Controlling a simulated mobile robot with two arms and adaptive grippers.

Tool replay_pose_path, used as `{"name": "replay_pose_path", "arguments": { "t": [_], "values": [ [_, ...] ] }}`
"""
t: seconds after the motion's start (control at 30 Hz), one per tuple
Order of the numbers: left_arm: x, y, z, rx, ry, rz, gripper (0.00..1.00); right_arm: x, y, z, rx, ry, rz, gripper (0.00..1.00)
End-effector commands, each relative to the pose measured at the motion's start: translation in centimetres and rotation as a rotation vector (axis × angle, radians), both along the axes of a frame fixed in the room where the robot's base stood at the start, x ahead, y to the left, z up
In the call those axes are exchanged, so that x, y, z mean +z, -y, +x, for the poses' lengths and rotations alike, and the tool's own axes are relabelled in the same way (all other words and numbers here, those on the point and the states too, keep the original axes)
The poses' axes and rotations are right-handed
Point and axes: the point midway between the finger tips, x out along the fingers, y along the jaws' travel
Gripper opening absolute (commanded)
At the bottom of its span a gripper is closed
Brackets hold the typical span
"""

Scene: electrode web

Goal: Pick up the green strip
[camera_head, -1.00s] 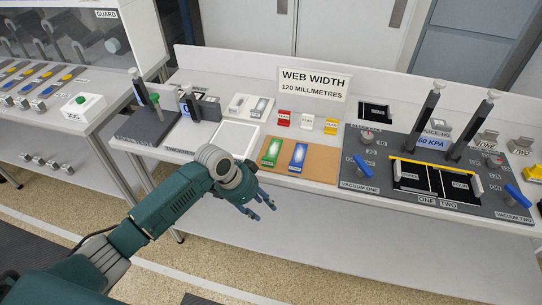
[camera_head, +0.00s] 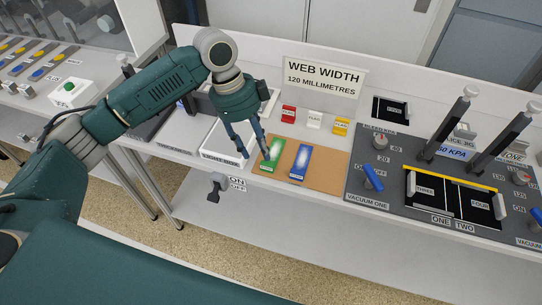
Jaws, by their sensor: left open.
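The green strip (camera_head: 272,155) lies on the left part of a tan board (camera_head: 326,168) on the bench, beside a blue strip (camera_head: 300,160). Both strips have a pale patch in the middle. My left gripper (camera_head: 252,156) points down at the left edge of the green strip, with its fingers apart and nothing seen between them. One finger overlaps the strip's left side in the picture; I cannot tell whether it touches. My right gripper is not in view.
Red, white and yellow tags (camera_head: 314,120) stand behind the board. The dark vacuum panel (camera_head: 390,185) with upright posts (camera_head: 500,140) is at right. An ON/OFF switch (camera_head: 217,184) is on the bench front.

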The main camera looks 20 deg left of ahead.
Motion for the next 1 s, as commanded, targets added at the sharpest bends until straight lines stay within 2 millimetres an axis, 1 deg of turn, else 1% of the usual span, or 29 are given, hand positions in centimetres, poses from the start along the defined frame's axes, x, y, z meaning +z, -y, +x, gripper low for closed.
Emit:
{"name": "replay_pose_path", "arguments": {
  "t": [0.03, 0.07, 0.1, 0.17, 0.27, 0.4, 0.47, 0.57, 0.77, 0.8, 0.93, 0.97, 1.0],
  "values": [
    [-0.3, 0.1, 0.0, 0.0, 0.0, -0.001, 0.41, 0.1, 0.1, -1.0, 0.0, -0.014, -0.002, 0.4],
    [-0.5, 0.2, 0.0, 0.0, 0.0, -0.001, 0.41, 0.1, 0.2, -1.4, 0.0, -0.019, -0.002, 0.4],
    [-0.7, 0.3, 0.0, 0.001, 0.0, -0.001, 0.41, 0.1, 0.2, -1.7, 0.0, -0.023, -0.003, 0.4],
    [-1.2, 0.5, -0.1, 0.0, -0.002, 0.0, 0.41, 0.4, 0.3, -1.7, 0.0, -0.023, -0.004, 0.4],
    [-2.3, 1.2, -0.4, -0.001, -0.003, -0.001, 0.41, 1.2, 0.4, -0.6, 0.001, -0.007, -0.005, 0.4],
    [-4.3, 1.9, -0.5, 0.001, -0.001, -0.001, 0.41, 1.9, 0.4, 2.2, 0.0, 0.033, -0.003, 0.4],
    [-5.0, 2.0, -0.4, 0.001, -0.001, 0.0, 0.41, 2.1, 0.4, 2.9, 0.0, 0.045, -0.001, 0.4],
    [-5.5, 2.2, -0.4, 0.001, 0.002, 0.0, 0.41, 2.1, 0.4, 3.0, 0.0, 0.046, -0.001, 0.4],
    [-5.6, 2.2, -0.4, 0.001, 0.002, 0.0, 0.41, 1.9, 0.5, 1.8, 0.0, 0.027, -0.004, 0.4],
    [-5.6, 2.2, -0.4, 0.001, 0.002, 0.0, 0.33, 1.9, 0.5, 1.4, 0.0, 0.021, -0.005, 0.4],
    [-5.5, 2.2, -0.4, 0.001, 0.002, 0.0, 0.07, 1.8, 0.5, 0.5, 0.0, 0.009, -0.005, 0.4],
    [-5.5, 2.2, -0.4, 0.001, 0.002, 0.0, 0.01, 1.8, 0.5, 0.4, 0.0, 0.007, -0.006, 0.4],
    [-5.5, 2.2, -0.4, 0.001, 0.002, 0.0, 0.01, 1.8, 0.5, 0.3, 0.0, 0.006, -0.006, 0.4]
  ]
}}
